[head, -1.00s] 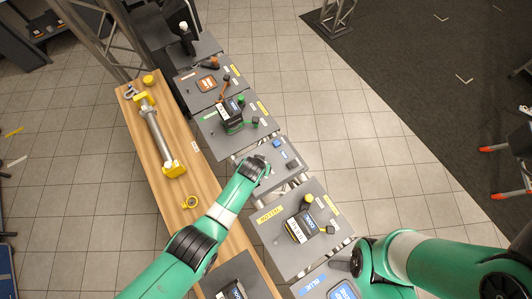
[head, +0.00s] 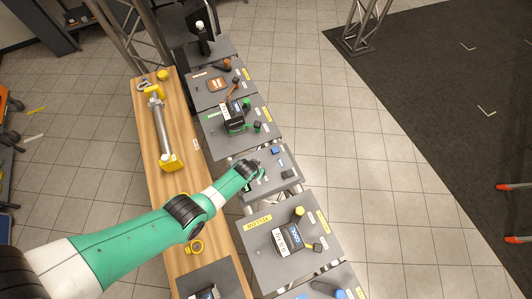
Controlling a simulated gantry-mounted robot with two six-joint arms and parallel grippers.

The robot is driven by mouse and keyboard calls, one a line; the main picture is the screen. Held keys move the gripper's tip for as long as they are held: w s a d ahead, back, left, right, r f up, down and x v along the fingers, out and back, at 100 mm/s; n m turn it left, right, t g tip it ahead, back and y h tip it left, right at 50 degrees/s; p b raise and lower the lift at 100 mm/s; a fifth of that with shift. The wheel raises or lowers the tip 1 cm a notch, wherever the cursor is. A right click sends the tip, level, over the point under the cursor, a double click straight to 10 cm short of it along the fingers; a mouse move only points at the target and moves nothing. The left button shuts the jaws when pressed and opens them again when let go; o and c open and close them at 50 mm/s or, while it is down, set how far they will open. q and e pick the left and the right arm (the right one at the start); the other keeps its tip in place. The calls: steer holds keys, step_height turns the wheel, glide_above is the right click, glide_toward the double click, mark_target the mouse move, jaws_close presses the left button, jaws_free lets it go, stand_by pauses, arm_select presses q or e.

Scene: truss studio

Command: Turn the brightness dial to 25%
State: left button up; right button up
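My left arm reaches in from the lower left, and its gripper (head: 256,174) is over the left part of a plain grey panel (head: 270,187). The fingertips are too small to tell whether they are open or shut, or whether they touch anything. A blue piece (head: 278,150) and a dark block-like piece (head: 288,173) show on that panel, right of the gripper. No label reading brightness is legible, so I cannot tell which control is the brightness dial. My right gripper is not in view.
A panel labelled yellow (head: 262,254) with a yellow knob (head: 299,212) stands nearer. A green-marked panel (head: 212,128) and an orange-marked panel (head: 206,97) stand farther back. A wooden bench (head: 186,181) with a grey-and-yellow bar runs along the left. Tiled floor on the right is clear.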

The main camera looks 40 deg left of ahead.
arm_select(q)
steer(key=shift+f, duration=0.15)
steer(key=shift+c, duration=0.2)
jaws_close()
steer(key=shift+m, duration=0.3)
steer(key=m+h, duration=0.1)
steer(key=m, duration=0.1)
steer(key=shift+a+m, duration=0.15)
steer(key=shift+m, duration=0.15)
steer(key=m+h+b, duration=0.2)
steer(key=m, duration=0.2)
steer(key=shift+w+a, duration=0.1)
steer(key=shift+a, duration=0.1)
steer(key=shift+a+m+g+h+b, duration=0.15)
steer(key=shift+m+h, duration=0.25)
steer(key=shift+m, duration=0.7)
steer(key=shift+d+m+g+h+b, duration=0.15)
steer(key=shift+m+h, duration=0.25)
steer(key=shift+m, duration=0.7)
steer(key=shift+a, duration=0.1)
